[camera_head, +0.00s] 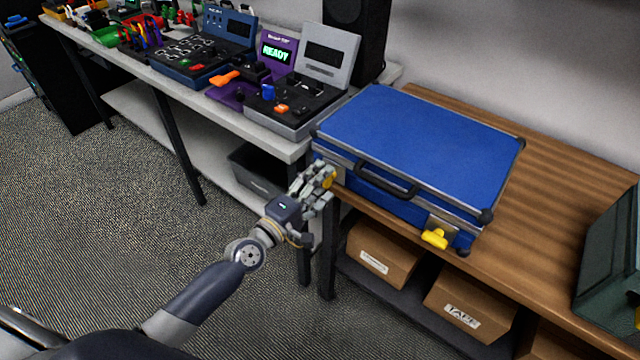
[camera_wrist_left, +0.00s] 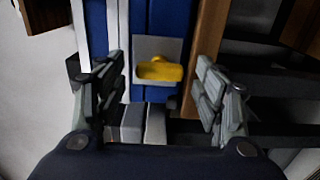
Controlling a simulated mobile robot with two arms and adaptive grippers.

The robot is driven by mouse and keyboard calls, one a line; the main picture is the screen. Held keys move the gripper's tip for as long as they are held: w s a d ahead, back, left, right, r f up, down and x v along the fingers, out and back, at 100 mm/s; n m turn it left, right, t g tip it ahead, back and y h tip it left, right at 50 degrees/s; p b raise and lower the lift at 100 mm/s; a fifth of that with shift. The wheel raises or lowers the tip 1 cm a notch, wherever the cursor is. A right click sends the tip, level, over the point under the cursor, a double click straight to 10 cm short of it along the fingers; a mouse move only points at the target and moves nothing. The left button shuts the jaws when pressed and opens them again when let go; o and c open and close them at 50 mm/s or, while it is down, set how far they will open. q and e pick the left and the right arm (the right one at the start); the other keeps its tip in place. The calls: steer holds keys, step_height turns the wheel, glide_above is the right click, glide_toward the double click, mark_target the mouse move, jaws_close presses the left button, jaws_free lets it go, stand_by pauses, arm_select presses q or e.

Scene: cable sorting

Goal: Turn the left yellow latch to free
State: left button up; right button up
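A closed blue case (camera_head: 420,150) lies on the wooden bench, its black handle (camera_head: 387,180) on the front side. The left yellow latch (camera_head: 329,178) is at its front left, partly hidden by my fingers. In the left wrist view the latch (camera_wrist_left: 160,70) is a yellow knob lying crosswise on a grey plate (camera_wrist_left: 157,47). The right yellow latch (camera_head: 435,238) sits near the front right corner. My left gripper (camera_head: 321,184) is at the left latch. Its fingers are spread on either side of the knob, with visible gaps in the left wrist view (camera_wrist_left: 160,76). My right gripper is out of view.
The wooden bench (camera_head: 565,185) has free room right of the case, up to a dark green case (camera_head: 612,260). Cardboard boxes (camera_head: 470,300) stand on the shelf below. A grey table (camera_head: 280,140) with several electronic devices stands at the left.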

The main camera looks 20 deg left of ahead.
arm_select(q)
steer(key=shift+s, duration=0.1)
steer(key=v, duration=1.2)
stand_by(0.4)
